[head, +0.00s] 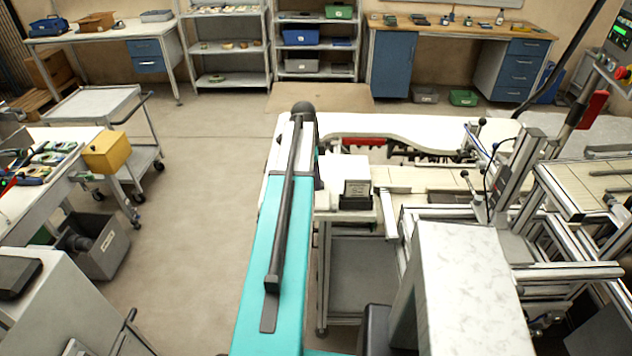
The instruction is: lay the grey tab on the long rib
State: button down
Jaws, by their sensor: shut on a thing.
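I cannot make out my gripper or its fingertips in the head view. I cannot pick out the grey tab with certainty, so I cannot tell whether it is held. A long dark bar (287,205) runs along the top of a teal body (262,290) in the middle, with a dark round knob (303,107) at its far end. I cannot tell whether this bar is the long rib. A pale marbled block (468,290) fills the lower right and hides part of the machine behind it.
A yellow box (107,152) sits on the left bench. Shelves and a wooden workbench (460,27) line the back wall. The floor (190,200) at centre left is clear.

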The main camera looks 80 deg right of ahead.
jog(key=c, duration=1.8)
grip_release()
jog(key=shift+r, duration=0.15)
notch_tip(320, 180, up, 12)
jog(key=w+b, duration=0.1)
jog(key=b, duration=0.2)
jog(key=shift+w+a, duration=0.15)
jog(key=shift+w, duration=0.2)
jog(key=shift+c, duration=0.2)
